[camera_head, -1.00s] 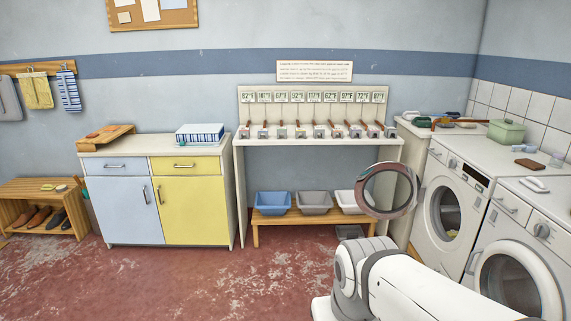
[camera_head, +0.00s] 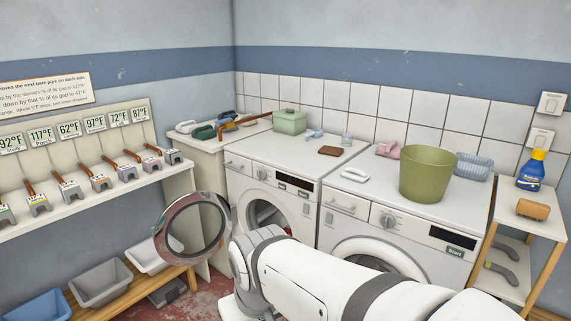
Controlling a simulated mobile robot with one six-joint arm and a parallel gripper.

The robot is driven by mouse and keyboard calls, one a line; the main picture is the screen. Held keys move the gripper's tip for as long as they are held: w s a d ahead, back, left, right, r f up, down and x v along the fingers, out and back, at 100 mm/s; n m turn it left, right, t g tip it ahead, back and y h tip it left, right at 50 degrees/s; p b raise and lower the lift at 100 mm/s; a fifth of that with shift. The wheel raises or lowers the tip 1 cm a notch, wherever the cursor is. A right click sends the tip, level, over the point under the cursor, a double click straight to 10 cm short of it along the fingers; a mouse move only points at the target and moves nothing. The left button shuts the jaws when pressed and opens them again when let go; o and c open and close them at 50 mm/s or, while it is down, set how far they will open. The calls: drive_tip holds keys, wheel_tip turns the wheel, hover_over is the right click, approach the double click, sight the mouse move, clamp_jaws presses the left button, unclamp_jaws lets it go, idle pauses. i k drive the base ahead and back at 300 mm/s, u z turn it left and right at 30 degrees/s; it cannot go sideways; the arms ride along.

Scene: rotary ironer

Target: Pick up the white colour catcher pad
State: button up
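I cannot pick out the colour catcher pad for certain. A small white object (camera_head: 354,175) lies on top of the right washing machine, near its left edge; it is too small to tell whether it is the pad. Another pale item (camera_head: 187,127) lies on the counter at the back left. My white arm reaches in from the bottom right and bends down at the lower middle. My gripper is not visible, so I cannot see its fingers or whether it holds anything.
The left washer's round door (camera_head: 192,226) stands open beside my arm. A green bucket (camera_head: 428,174), pink item (camera_head: 388,150) and blue basket (camera_head: 473,166) stand on the right washer (camera_head: 400,203). A green box (camera_head: 290,122) and brown item (camera_head: 330,151) are farther left. A side stand (camera_head: 520,213) is right.

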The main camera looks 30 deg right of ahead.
sight(351, 173)
drive_tip(key=z, duration=0.95)
drive_tip(key=i, duration=1.7)
drive_tip(key=z, duration=0.7)
drive_tip(key=k, duration=0.65)
drive_tip(key=z, duration=0.15)
drive_tip(key=i, duration=0.65)
drive_tip(key=u, duration=0.1)
